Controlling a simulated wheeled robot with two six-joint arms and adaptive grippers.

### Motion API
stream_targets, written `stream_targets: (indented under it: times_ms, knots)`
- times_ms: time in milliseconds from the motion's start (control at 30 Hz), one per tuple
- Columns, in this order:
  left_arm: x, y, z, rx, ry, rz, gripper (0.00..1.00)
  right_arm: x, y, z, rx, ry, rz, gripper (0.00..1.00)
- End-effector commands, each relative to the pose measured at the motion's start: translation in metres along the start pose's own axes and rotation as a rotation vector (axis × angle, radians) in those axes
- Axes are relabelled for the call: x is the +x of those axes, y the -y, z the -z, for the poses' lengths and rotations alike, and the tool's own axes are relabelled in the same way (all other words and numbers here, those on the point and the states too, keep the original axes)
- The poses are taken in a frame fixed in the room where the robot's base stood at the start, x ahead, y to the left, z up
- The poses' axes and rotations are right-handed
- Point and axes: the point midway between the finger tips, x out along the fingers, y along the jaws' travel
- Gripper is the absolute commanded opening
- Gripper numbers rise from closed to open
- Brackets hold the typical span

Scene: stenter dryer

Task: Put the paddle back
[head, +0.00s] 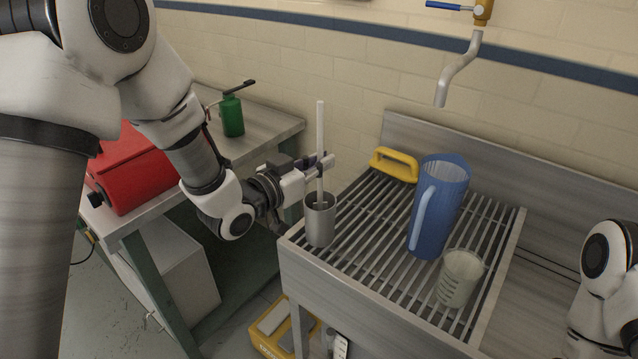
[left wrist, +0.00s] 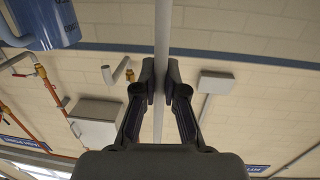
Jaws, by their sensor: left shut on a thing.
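The paddle (head: 320,128) shows as a thin, pale, upright rod. My left gripper (head: 322,168) is shut on its shaft. In the left wrist view the two fingers (left wrist: 165,88) close on the pale shaft (left wrist: 163,30). The paddle's lower end is hidden by a grey metal cup (head: 320,222), and the shaft runs down into the cup's mouth. The cup stands upright at the left edge of the slatted drain rack (head: 375,235). I cannot tell whether the paddle touches the cup's bottom. The right gripper is out of view; part of my right arm shows at the right edge.
On the rack stand a blue pitcher (head: 438,208), a clear measuring beaker (head: 459,280) and a yellow-handled tool (head: 394,164). A tap (head: 460,65) hangs above. A side table at left holds a red box (head: 135,168) and a green bottle (head: 232,115).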

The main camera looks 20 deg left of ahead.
Motion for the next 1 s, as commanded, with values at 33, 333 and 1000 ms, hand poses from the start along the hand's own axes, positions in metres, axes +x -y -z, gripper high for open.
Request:
stream_targets:
  times_ms: [33,333,1000]
  knots:
    - [0.001,0.0,-0.005,0.0,0.001,0.0,0.0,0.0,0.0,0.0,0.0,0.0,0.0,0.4]
    - [0.003,0.0,-0.047,0.001,0.0,0.0,0.0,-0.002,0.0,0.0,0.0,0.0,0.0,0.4]
    - [0.003,0.0,-0.051,0.001,-0.001,0.0,0.35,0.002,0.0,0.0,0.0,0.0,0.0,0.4]
